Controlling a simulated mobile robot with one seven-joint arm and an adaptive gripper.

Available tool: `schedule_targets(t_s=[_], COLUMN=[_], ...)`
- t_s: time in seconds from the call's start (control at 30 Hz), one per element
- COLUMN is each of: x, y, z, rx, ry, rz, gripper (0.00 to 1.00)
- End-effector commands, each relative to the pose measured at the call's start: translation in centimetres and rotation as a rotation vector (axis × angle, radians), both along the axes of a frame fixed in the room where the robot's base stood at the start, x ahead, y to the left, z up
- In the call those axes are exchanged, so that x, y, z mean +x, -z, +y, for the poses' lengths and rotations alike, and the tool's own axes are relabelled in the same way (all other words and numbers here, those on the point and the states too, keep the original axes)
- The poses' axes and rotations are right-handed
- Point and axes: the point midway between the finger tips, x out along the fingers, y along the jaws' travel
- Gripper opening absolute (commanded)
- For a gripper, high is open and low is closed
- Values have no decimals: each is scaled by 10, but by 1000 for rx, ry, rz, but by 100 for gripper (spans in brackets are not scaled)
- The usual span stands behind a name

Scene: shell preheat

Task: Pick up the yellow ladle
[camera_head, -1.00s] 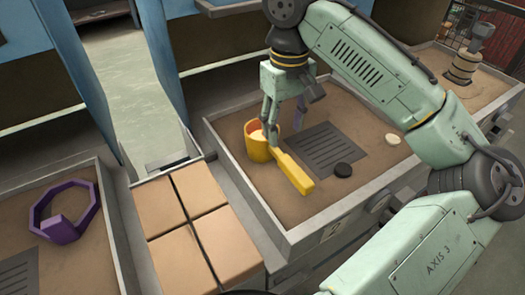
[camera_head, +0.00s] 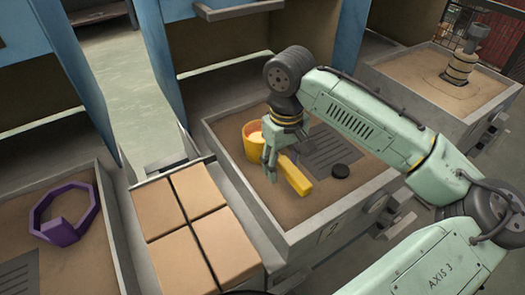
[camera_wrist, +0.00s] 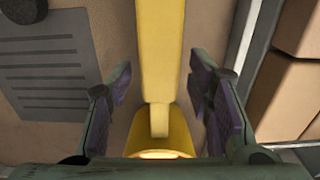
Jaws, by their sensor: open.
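The yellow ladle (camera_head: 295,177) lies in the sand-coloured tray (camera_head: 315,218), its cup at the back left and its handle reaching toward the front right. In the wrist view its handle (camera_wrist: 158,55) runs down the middle, with the cup (camera_wrist: 160,136) at the bottom and an orange glow at its rim. My gripper (camera_head: 270,174) is over the ladle near where handle meets cup, and hides part of it. In the wrist view my gripper (camera_wrist: 160,100) is open, with a purple-padded finger on each side of the ladle and gaps between.
A dark grille (camera_head: 335,150) and a black disc (camera_head: 340,171) lie in the same tray, right of the ladle. Tan blocks (camera_head: 180,250) stand to the left. A purple ring-shaped tool (camera_head: 62,232) lies in the far-left tray. The tray's front area is clear.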

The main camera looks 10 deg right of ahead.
Motion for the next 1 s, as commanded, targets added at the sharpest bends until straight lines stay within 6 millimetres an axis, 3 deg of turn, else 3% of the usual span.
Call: schedule_targets(t_s=[0.07,0.77,1.0], x=[0,0,0], y=[0,0,-1], z=[0,0,0], rx=[0,0,-1], ry=[0,0,0], rz=[0,1,-1], gripper=[47,1,0])
